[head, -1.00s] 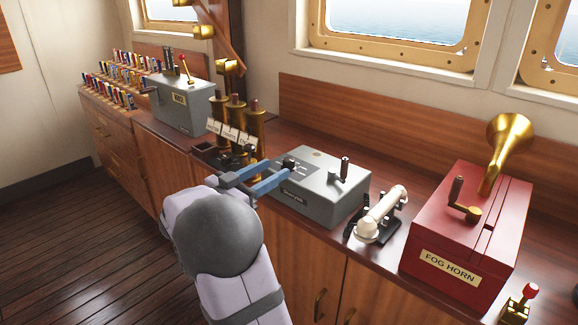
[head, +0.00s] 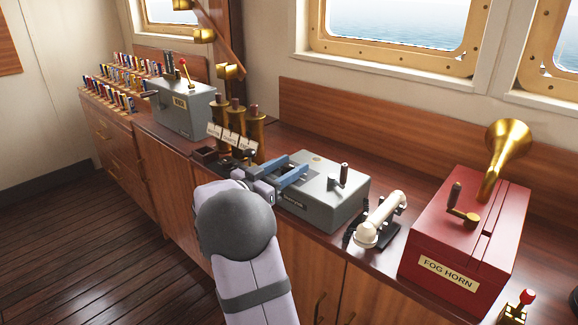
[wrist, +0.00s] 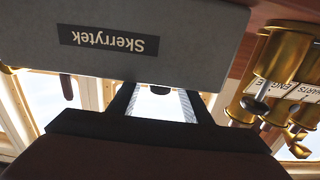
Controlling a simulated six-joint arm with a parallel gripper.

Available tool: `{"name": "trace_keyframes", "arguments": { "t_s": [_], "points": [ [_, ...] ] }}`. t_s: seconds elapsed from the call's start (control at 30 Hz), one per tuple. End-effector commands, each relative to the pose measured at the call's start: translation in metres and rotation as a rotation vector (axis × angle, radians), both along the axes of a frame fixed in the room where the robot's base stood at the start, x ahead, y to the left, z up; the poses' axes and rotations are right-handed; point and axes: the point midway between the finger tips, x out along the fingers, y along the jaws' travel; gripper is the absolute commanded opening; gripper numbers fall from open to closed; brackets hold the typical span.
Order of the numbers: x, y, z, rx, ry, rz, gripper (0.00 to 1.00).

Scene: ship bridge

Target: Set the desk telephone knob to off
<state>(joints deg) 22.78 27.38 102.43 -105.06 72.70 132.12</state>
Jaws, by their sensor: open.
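The grey box (head: 318,210) stands on the counter, with a cream handset (head: 383,217) on a black cradle to its right. The box also shows upside down in the wrist view (wrist: 200,25), with a label reading "Skerrytek". My gripper (head: 297,163) is open over the left part of the box top. In the head view its blue fingers hide the small dark knob. In the wrist view a dark knob (wrist: 160,90) shows between the fingertips (wrist: 157,95), beyond the box edge. I cannot tell whether the fingers touch it, nor read its setting.
A crank with an upright handle (head: 344,173) stands on the box top, right of my fingers. Brass tubes with tags (head: 237,120) stand close on the left. A red fog horn box (head: 465,240) is further right. The wooden wall panel is behind.

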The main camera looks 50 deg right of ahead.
Motion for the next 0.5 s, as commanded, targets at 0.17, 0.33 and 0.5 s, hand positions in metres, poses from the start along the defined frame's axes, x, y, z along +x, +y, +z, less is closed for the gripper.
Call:
{"name": "trace_keyframes", "arguments": {
  "t_s": [0.17, 0.33, 0.5],
  "points": [
    [0.0000, -0.0004, -0.0002, 0.000, 0.000, 0.000, 0.45],
    [0.0000, -0.0003, -0.0001, 0.000, 0.000, 0.000, 0.16],
    [0.0000, -0.0002, -0.0003, 0.000, 0.000, 0.001, 0.03]
  ]
}}
